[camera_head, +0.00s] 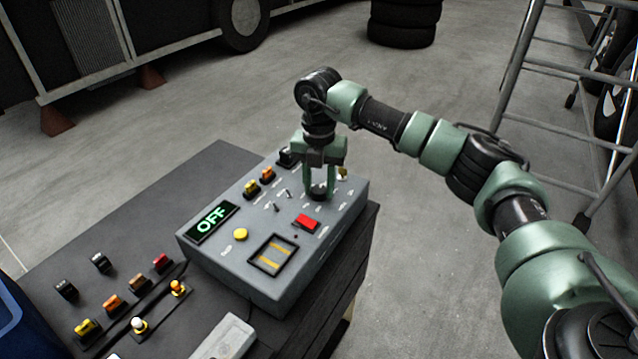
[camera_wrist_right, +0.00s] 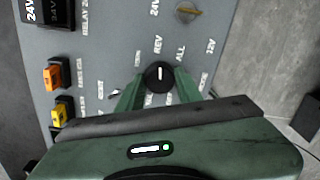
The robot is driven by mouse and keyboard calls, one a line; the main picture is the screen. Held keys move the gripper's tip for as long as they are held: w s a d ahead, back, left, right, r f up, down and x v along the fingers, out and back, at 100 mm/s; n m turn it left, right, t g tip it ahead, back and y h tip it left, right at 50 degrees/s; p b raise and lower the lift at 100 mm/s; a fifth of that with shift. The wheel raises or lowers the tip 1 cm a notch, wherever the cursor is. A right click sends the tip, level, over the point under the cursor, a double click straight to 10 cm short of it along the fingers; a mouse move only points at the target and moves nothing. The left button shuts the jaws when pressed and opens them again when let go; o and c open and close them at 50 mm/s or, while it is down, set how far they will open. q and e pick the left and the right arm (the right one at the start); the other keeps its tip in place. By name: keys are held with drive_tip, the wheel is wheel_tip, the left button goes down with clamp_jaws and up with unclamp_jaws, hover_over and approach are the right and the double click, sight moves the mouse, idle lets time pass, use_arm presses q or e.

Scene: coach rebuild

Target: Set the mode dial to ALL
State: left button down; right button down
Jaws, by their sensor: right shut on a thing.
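The mode dial (camera_wrist_right: 159,74) is a round black knob with a white pointer mark on the grey control box (camera_head: 213,246). In the right wrist view the mark points up the picture, toward the REV label (camera_wrist_right: 158,45); the ALL label (camera_wrist_right: 181,52) is just right of it. My right gripper (camera_head: 320,187) comes down from above, its green fingers on either side of the dial, shut on it. The fingers hide part of the dial and some lower labels. The box's display (camera_head: 212,221) reads OFF in green. My left gripper is not in view.
A red switch (camera_head: 307,223), a yellow button (camera_head: 240,234) and small toggles (camera_head: 277,207) sit near the dial. Loose fuses and relays (camera_head: 113,303) lie on the dark bench (camera_head: 160,200). Open floor lies beyond.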

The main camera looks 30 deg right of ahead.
sight(319, 188)
drive_tip(key=m, duration=0.4)
drive_tip(key=shift+w+r+m+p, duration=0.1)
drive_tip(key=shift+r+m+p, duration=0.1)
drive_tip(key=shift+m+p, duration=0.1)
drive_tip(key=m, duration=0.4)
drive_tip(key=shift+d+p, duration=0.1)
drive_tip(key=shift+p, duration=0.2)
drive_tip(key=shift+m, duration=0.3)
drive_tip(key=c, duration=1.1)
unclamp_jaws()
drive_tip(key=shift+o, duration=0.8)
drive_tip(key=shift+f, duration=0.1)
wheel_tip(319, 188, up, 8)
drive_tip(key=shift+f+b, duration=0.1)
drive_tip(key=shift+b, duration=0.6)
